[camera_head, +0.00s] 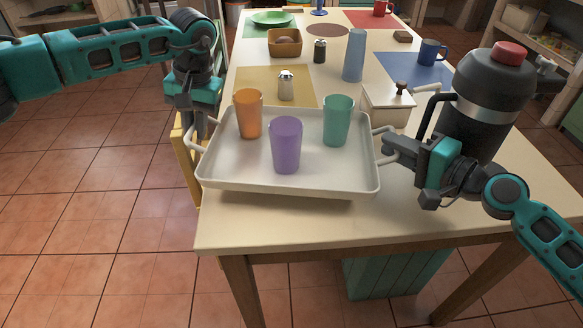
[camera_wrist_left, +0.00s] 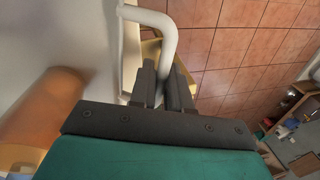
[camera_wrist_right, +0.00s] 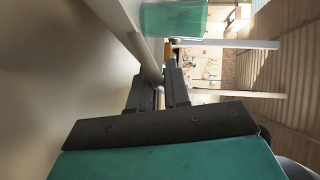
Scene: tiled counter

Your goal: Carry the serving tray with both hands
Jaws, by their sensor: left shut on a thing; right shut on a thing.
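The white serving tray (camera_head: 330,178) is at the near end of the table in the head view, looking roughly level. An orange cup (camera_head: 248,114), a purple cup (camera_head: 286,146) and a green cup (camera_head: 337,121) stand upright on it. My left gripper (camera_head: 199,135) is shut on the tray's left handle, which shows as a white bar in the left wrist view (camera_wrist_left: 165,40). My right gripper (camera_head: 388,146) is shut on the right handle. In the right wrist view its fingers (camera_wrist_right: 160,95) close by the tray's edge. Whether the tray touches the table is unclear.
A large black flask (camera_head: 478,110) with a red top stands close to my right gripper. A small white box (camera_head: 388,106) is behind the tray's right side. A shaker (camera_head: 286,86) and a blue tumbler (camera_head: 354,56) stand farther back. The table's near edge (camera_head: 320,238) is clear.

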